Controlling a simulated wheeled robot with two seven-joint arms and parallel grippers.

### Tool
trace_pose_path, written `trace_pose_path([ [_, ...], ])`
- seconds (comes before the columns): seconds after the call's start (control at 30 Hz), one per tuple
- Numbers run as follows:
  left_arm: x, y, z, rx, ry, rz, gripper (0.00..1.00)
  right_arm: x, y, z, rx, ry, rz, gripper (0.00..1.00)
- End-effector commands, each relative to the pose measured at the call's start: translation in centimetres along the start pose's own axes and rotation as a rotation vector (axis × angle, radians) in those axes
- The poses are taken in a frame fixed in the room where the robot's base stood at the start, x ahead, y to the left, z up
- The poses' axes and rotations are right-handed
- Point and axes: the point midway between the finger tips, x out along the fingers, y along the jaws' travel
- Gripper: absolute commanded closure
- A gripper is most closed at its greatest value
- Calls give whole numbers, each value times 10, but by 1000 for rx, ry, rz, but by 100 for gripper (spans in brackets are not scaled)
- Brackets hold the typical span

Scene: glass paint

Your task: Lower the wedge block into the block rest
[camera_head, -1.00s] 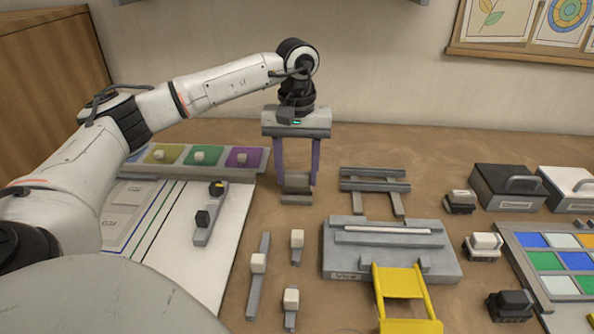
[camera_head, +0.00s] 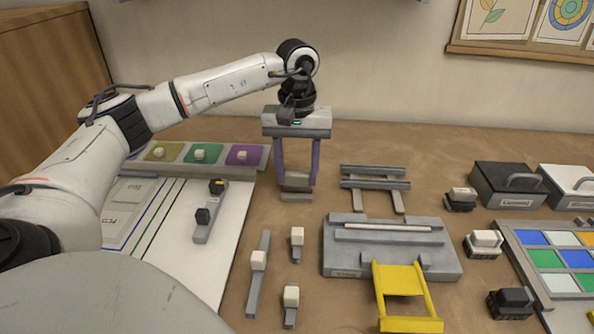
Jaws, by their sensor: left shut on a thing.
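My left gripper (camera_head: 297,178) points straight down at the back middle of the table, its two purple fingers shut on a grey wedge block (camera_head: 297,182). The wedge block is held between the fingertips. Just below it is a flat grey piece (camera_head: 296,197) on the table, which looks like the block rest. The block and this piece look very close; I cannot tell whether they touch. The fingers partly hide the block's sides. My right gripper is not in view.
A grey rail rack (camera_head: 376,184) stands just right of the gripper. A grey fixture (camera_head: 345,262) with a yellow frame (camera_head: 404,280) is in front of it. A strip with coloured squares (camera_head: 201,153) lies to the left. Several small knobbed pieces stand in front.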

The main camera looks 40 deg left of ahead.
Motion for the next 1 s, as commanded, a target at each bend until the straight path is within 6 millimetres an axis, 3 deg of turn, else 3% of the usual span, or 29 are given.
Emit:
trace_pose_path([
  [0.53, 19, 0, 0, 0, 0, 0, 72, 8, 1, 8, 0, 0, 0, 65],
  [0.57, 18, 0, 0, 0, 1, 0, 50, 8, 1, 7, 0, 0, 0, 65],
  [0.67, 17, 0, 0, 0, 1, 0, 34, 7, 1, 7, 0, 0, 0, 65],
  [1.0, 16, 0, 0, 0, 0, 0, 32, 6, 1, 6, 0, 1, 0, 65],
])
